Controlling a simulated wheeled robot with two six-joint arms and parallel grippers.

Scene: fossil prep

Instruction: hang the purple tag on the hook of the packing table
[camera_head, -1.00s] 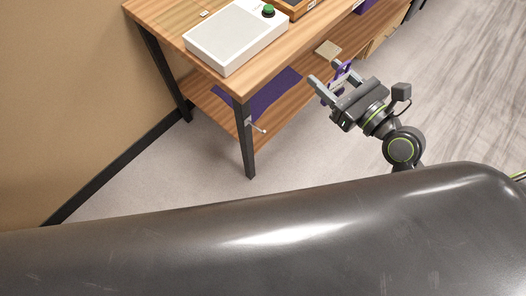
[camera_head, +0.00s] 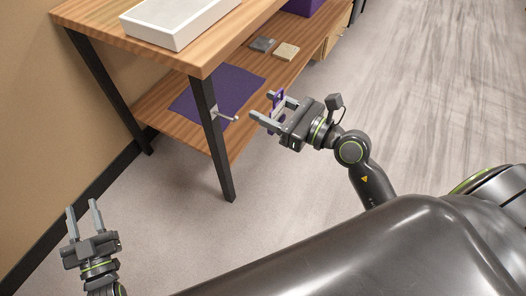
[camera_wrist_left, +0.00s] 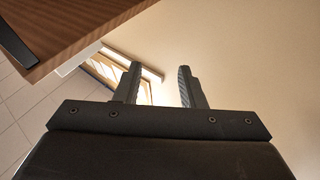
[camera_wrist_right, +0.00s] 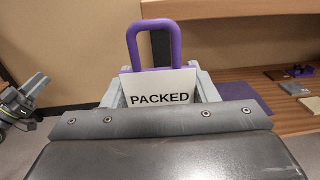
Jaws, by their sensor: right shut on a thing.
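The purple tag (camera_wrist_right: 154,48) shows in the right wrist view, with a purple loop on top and a white face reading PACKED. My right gripper (camera_head: 268,108) is shut on it, and the loop stands up beyond the fingers. In the head view the tag (camera_head: 278,101) is a small purple shape between the fingers. The hook (camera_head: 228,117) is a light metal peg on the front leg of the packing table (camera_head: 205,62). The tag is to the right of the hook and apart from it. My left gripper (camera_head: 84,210) is open and empty at the lower left.
The table's lower shelf holds a purple mat (camera_head: 218,92), a grey block (camera_head: 262,44), a tan block (camera_head: 286,51) and a purple box (camera_head: 302,6). A white box (camera_head: 178,18) stands on the tabletop. The floor between my grippers is clear.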

